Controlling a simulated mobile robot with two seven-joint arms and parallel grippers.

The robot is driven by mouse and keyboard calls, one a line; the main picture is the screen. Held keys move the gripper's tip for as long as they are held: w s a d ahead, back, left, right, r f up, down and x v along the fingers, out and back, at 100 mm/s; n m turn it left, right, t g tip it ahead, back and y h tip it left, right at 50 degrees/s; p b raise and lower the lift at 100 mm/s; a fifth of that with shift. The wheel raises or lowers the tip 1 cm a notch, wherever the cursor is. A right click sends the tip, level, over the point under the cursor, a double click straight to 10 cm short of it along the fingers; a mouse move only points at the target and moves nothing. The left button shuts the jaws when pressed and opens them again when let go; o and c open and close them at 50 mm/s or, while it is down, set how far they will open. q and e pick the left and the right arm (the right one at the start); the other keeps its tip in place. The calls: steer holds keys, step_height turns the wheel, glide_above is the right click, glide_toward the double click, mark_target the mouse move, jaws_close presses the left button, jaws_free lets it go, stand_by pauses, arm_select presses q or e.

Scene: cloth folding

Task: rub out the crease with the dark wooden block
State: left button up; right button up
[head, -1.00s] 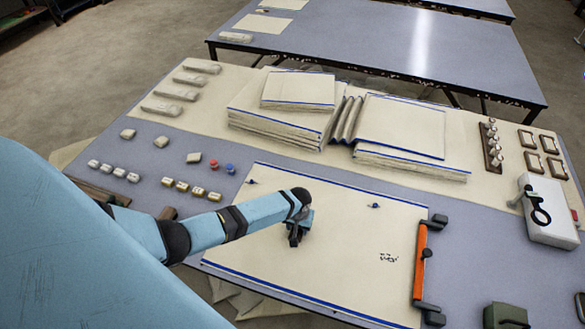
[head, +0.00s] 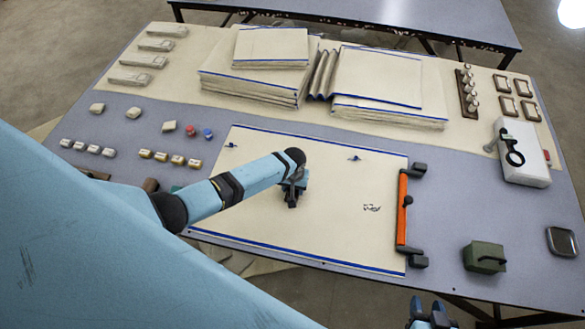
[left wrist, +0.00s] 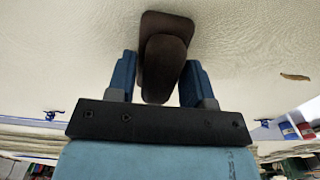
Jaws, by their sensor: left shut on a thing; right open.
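The cream cloth (head: 325,225) with blue edge stripes lies spread flat on the table. My left gripper (head: 292,196) is over its middle. In the left wrist view, my left gripper (left wrist: 160,82) is shut on the dark wooden block (left wrist: 164,58), whose broad base appears to rest on the cloth (left wrist: 70,60). The block cannot be made out behind the gripper in the head view. Faint ripples show on the cloth beside the block; I cannot single out the crease. My right gripper (head: 432,318) is open and empty at the bottom edge, off the table's front.
An orange bar (head: 402,210) with dark clamps lies along the cloth's right edge. A green box (head: 485,257) stands right of it. Folded cloth stacks (head: 390,85) lie behind. Small blocks (head: 170,158) and red and blue pieces sit at left.

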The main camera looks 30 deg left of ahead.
arm_select(q)
steer(key=shift+r, duration=2.75)
steer(key=shift+a+r, duration=0.1)
steer(key=shift+r, duration=1.35)
steer(key=shift+w+r, duration=0.1)
steer(key=shift+r, duration=0.05)
